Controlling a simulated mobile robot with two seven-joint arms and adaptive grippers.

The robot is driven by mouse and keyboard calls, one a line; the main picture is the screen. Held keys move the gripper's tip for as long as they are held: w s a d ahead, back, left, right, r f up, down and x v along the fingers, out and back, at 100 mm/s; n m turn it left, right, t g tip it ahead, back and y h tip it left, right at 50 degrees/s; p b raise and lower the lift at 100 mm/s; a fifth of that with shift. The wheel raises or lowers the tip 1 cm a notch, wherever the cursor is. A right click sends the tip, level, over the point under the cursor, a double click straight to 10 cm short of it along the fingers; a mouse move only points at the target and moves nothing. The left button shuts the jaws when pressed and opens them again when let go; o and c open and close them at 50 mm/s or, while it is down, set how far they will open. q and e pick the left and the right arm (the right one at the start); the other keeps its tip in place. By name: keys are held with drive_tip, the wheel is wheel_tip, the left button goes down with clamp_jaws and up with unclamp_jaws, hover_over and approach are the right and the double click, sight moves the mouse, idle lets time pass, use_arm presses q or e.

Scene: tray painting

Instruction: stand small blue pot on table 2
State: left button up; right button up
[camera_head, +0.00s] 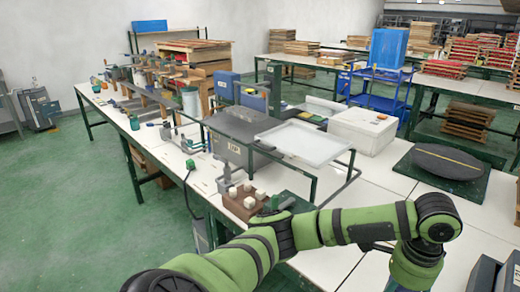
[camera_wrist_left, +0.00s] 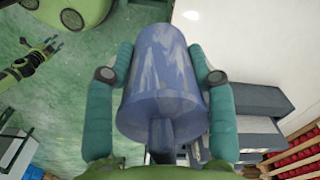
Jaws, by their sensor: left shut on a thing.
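The small blue pot (camera_wrist_left: 165,65) fills the middle of the left wrist view, tilted in the picture. My left gripper (camera_wrist_left: 160,78) is shut on it, with one teal finger on each side. In the head view my left arm reaches across to the lower right; its gripper and the pot are not visible there. A white-topped table (camera_head: 385,187) with green legs lies beyond the arm. I cannot tell which table is table 2. A small green gripper, seemingly my right one (camera_wrist_left: 52,46), shows at the upper left of the wrist view, too small to judge.
On the long table stand a dark grey box (camera_head: 238,135), a white tray (camera_head: 303,143), a white box (camera_head: 362,130) and a brown block with white pieces (camera_head: 245,200). A dark oval piece (camera_head: 447,161) lies on a board at right. Bare white tabletop shows between them.

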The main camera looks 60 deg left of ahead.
use_arm(q)
drive_tip(key=shift+w+a+m+p, duration=0.3)
drive_tip(key=shift+a+m+p, duration=0.15)
drive_tip(key=shift+m, duration=0.45)
drive_tip(key=shift+w+a+f+m, duration=0.25)
drive_tip(key=shift+a+f+m, duration=0.1)
drive_tip(key=shift+m, duration=0.15)
drive_tip(key=shift+a, duration=0.1)
drive_tip(key=w+a+f, duration=0.2)
drive_tip(key=w+f, duration=0.1)
drive_tip(key=w+a+f, duration=0.3)
drive_tip(key=f, duration=0.1)
drive_tip(key=w+a+f, duration=0.2)
drive_tip(key=w+f, duration=0.1)
drive_tip(key=shift+a+f+b, duration=0.2)
drive_tip(key=shift+f+b, duration=0.15)
drive_tip(key=shift+b, duration=0.05)
drive_tip(key=shift+f, duration=0.2)
use_arm(e)
drive_tip(key=shift+w+d+r, duration=0.25)
drive_tip(key=shift+w+r, duration=0.15)
use_arm(q)
drive_tip(key=shift+f, duration=0.15)
